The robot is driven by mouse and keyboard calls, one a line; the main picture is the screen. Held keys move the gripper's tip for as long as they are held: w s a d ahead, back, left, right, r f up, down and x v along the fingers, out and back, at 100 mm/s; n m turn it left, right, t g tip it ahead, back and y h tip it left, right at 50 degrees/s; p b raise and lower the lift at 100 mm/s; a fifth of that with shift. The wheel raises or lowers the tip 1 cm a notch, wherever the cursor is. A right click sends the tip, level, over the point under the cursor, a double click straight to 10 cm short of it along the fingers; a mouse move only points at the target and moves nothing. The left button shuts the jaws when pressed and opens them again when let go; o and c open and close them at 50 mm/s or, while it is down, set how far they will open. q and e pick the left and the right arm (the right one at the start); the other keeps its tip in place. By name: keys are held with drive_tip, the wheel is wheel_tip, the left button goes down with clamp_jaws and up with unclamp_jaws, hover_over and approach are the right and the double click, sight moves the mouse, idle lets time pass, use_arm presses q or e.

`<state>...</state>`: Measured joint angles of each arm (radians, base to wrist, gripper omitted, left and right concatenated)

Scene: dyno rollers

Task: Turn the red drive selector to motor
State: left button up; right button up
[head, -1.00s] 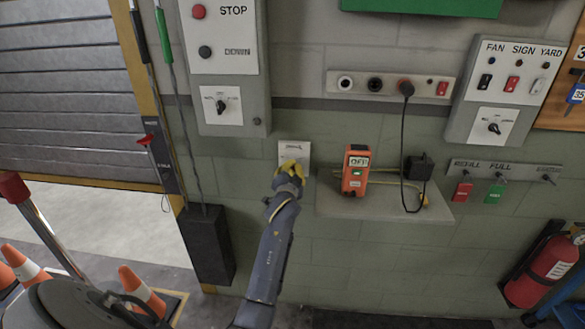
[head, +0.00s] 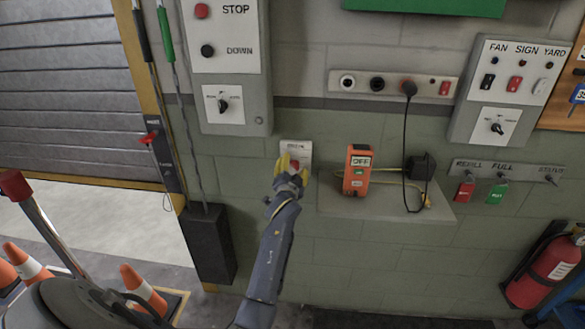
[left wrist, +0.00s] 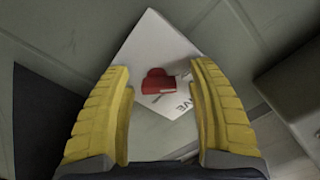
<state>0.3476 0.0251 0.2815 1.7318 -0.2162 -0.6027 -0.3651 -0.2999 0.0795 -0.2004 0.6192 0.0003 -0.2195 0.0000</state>
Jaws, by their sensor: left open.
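The red drive selector (left wrist: 158,82) is a small red knob on a white plate (left wrist: 150,45), with part of the word "DRIVE" readable beside it in the left wrist view. In the head view the plate (head: 297,147) is on the wall, and a bit of red shows between the fingers. My left gripper (head: 293,167) has yellow fingers and is in front of the plate. In the left wrist view its fingers (left wrist: 161,72) are open, one to each side of the knob, with gaps between. My right gripper is not in view.
An orange device (head: 357,170) and a black plug adapter (head: 419,167) sit on a shelf (head: 385,207) just right of the gripper. A grey control box (head: 228,65) hangs above left. A black box (head: 211,245) is on the wall at lower left. Cones stand on the floor.

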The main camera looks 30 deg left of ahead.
use_arm(q)
drive_tip(key=v, duration=1.2)
idle(0.4)
